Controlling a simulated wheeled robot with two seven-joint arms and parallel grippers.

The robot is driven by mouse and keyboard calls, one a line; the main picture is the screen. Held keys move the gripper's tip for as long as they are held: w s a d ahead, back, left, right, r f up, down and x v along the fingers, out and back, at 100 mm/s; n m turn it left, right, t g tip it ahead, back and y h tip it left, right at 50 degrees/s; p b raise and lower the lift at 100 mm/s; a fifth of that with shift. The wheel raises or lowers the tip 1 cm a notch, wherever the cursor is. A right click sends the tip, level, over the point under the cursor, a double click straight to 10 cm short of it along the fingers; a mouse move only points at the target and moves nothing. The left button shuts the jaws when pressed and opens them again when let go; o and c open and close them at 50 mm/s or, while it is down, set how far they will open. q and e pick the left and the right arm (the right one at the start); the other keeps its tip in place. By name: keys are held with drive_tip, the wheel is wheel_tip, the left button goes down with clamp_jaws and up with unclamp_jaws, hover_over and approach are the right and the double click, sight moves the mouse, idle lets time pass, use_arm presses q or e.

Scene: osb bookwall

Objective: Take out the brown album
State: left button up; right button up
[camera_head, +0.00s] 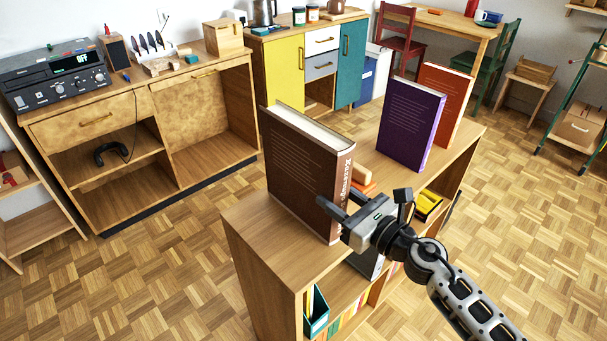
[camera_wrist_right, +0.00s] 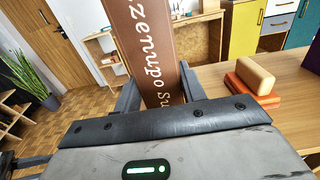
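The brown album (camera_head: 305,170) is upright over the left end of the bookcase top (camera_head: 270,235), its lettered spine facing my right arm. I cannot tell whether its lower edge touches the board. My right gripper (camera_head: 345,200) is at the lower part of the spine, one finger on each cover side. In the right wrist view the spine (camera_wrist_right: 155,60) stands between the two fingers (camera_wrist_right: 160,90), which lie close against its sides, so the gripper looks shut on it. My left gripper is not in view.
A purple book (camera_head: 410,125) and an orange book (camera_head: 446,105) stand farther back on the bookcase top. Small orange and wooden blocks (camera_head: 363,183) lie behind the gripper. Lower shelves hold a teal holder (camera_head: 316,312) and several books. A desk (camera_head: 130,110) stands at left; parquet floor between is clear.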

drive_tip(key=shift+w+r, duration=0.1)
drive_tip(key=shift+r, duration=0.25)
drive_tip(key=shift+c, duration=0.5)
drive_tip(key=shift+s+d+f, duration=0.1)
drive_tip(key=shift+s+d, duration=0.1)
drive_tip(key=shift+v, duration=1.3)
drive_tip(key=o, duration=1.2)
drive_tip(key=shift+s+f, duration=0.15)
drive_tip(key=shift+f, duration=0.35)
drive_tip(key=shift+c, duration=0.6)
drive_tip(key=shift+r, duration=0.15)
